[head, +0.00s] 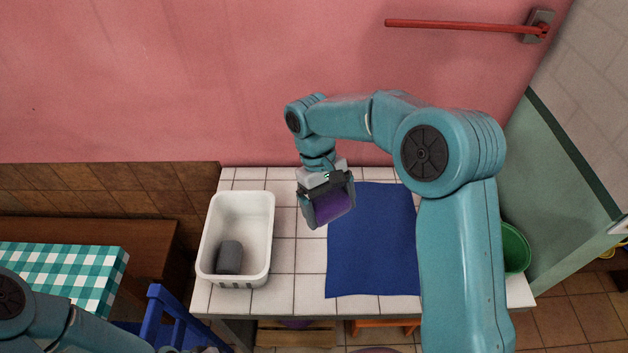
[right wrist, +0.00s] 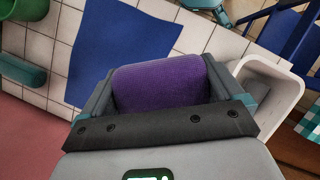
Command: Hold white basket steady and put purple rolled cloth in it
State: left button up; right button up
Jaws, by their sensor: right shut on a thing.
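The white basket (head: 236,206) stands on the left part of the white tiled counter, with a dark grey rolled cloth (head: 229,258) inside it near its front end. The basket also shows at the right of the right wrist view (right wrist: 289,96). My right gripper (head: 328,208) is shut on the purple rolled cloth (right wrist: 160,85) and holds it above the counter, to the right of the basket and apart from it. The purple cloth also shows between the fingers in the head view (head: 336,206). My left arm comes in at the lower left of the head view, but its gripper jaws are not clearly visible.
A blue cloth (head: 372,250) lies flat on the counter (head: 285,262) right of the basket. A green container (head: 515,248) stands at the right end. A blue chair (head: 175,320) stands at front left.

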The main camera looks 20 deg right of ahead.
jog(key=w+n, duration=0.1)
jog(key=w+r+n, duration=0.1)
jog(key=w+d+r+n+h, duration=0.1)
jog(key=w, duration=0.1)
jog(key=shift+t, duration=0.3)
jog(key=w+a+r+n+t+h, duration=0.1)
jog(key=w+a+n+t+h, duration=0.1)
jog(key=w+a+n, duration=0.55)
jog(key=s+a+f, duration=0.1)
jog(key=a+f, duration=0.6)
jog(key=a, duration=0.3)
jog(key=shift+s+f+n, duration=0.2)
jog(key=shift+f+n, duration=0.05)
jog(key=shift+n, duration=0.2)
jog(key=shift+w, duration=0.1)
